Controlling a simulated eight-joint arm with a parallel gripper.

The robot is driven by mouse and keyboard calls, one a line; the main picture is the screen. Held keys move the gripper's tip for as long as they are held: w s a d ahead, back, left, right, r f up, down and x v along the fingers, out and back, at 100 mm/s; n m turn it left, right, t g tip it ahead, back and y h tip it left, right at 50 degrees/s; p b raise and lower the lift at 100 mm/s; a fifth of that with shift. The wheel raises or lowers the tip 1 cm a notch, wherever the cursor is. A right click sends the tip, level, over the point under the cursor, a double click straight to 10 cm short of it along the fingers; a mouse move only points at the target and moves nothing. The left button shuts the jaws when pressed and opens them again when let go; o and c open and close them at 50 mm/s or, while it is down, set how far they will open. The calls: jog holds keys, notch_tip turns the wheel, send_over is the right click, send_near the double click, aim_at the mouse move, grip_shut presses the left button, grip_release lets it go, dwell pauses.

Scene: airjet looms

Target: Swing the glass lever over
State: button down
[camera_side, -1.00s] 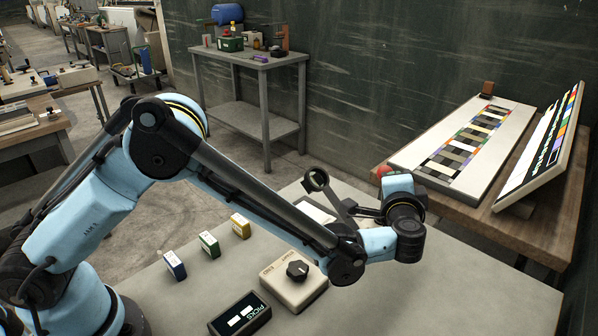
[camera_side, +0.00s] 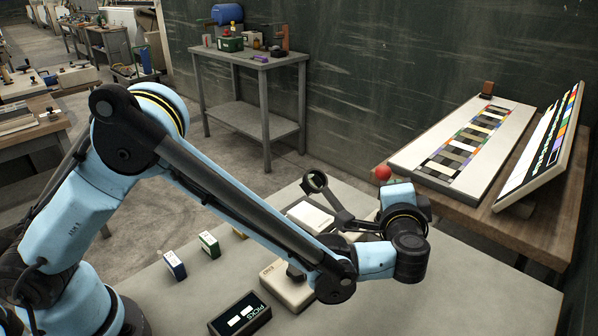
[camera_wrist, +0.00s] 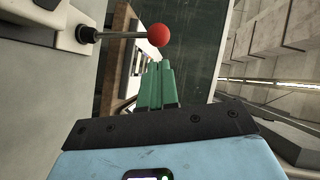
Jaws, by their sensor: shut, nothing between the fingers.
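In the side view a dark arm with a round ring (camera_side: 315,181) at its end stands tilted over a white plate (camera_side: 311,217). A red ball knob (camera_side: 383,173) shows just behind my wrist. In the wrist view the red knob (camera_wrist: 159,35) sits on the end of a thin metal rod (camera_wrist: 122,35), which comes from a black pivot (camera_wrist: 86,34) on a pale housing. My gripper (camera_wrist: 159,66) has green fingers that are shut and empty. Their tips appear just below the knob in that picture, with a small gap. My wrist hides the fingers in the side view.
A wooden table (camera_side: 560,215) with colour-striped boards stands behind right. The table's right front is clear.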

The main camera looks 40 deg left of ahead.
jog(key=f+v, duration=0.1)
jog(key=v, duration=0.4)
jog(key=w+d+r+n+g+h, duration=0.1)
jog(key=w+r+n+g+h, duration=0.35)
jog(key=r+n+g, duration=0.5)
jog(key=w+a+f+m+t, duration=0.1)
jog(key=w+a+f+m, duration=0.1)
jog(key=w+a+f, duration=0.3)
jog(key=shift+a+f, duration=0.8)
jog(key=shift+f, duration=0.9)
